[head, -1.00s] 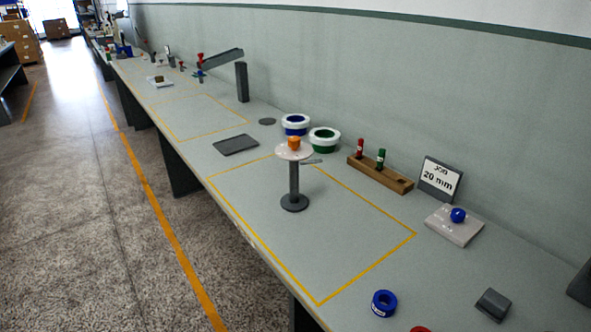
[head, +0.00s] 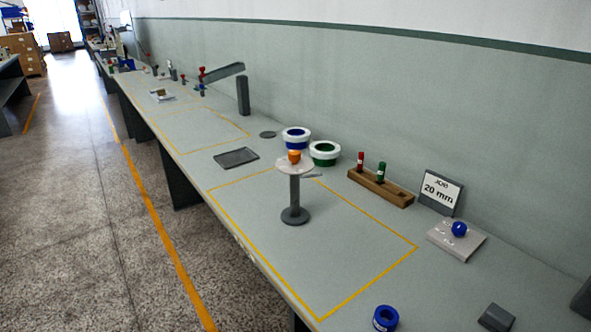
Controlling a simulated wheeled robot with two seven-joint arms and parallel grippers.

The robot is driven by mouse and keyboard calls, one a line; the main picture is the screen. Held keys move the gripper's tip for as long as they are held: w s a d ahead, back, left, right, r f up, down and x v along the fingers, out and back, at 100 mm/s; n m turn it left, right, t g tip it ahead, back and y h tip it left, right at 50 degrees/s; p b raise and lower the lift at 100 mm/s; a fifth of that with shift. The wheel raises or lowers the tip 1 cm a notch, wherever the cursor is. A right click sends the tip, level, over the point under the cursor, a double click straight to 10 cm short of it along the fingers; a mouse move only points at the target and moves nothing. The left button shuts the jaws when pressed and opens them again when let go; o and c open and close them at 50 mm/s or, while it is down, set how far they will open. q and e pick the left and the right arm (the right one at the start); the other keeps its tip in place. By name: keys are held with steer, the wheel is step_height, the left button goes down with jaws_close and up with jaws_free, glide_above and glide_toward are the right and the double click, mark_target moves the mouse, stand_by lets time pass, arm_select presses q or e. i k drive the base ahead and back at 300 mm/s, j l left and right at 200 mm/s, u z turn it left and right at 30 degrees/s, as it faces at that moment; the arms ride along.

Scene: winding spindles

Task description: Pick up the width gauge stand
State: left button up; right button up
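Nothing in view is labelled as the width gauge stand, and I cannot tell for certain which object it is. A low wooden block (head: 381,188) with a red-topped peg (head: 361,161) and a green-topped peg (head: 381,172) upright in it sits near the wall, right of centre. A grey post on a round foot (head: 295,205) stands upright inside the nearer yellow outline. It carries a pale disc (head: 283,167) with an orange knob (head: 294,156) on top. A thin grey piece juts from beside the disc. Neither of my grippers is in view.
The long bench (head: 350,250) runs along the wall. White-rimmed blue (head: 296,147) and green (head: 325,161) bowls, a grey tray (head: 236,157), a "20 mm" sign (head: 440,192), a pale plate with a blue knob (head: 445,243) and a blue ring (head: 385,319) stand around the outline. Floor is clear at left.

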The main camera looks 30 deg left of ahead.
mark_target(294, 215)
steer(key=i+j+z, duration=0.15)
steer(key=j, duration=0.5)
steer(key=i+j+z, duration=0.15)
steer(key=j, duration=0.55)
steer(key=j+z, duration=0.15)
steer(key=j, duration=0.5)
steer(key=i, duration=0.05)
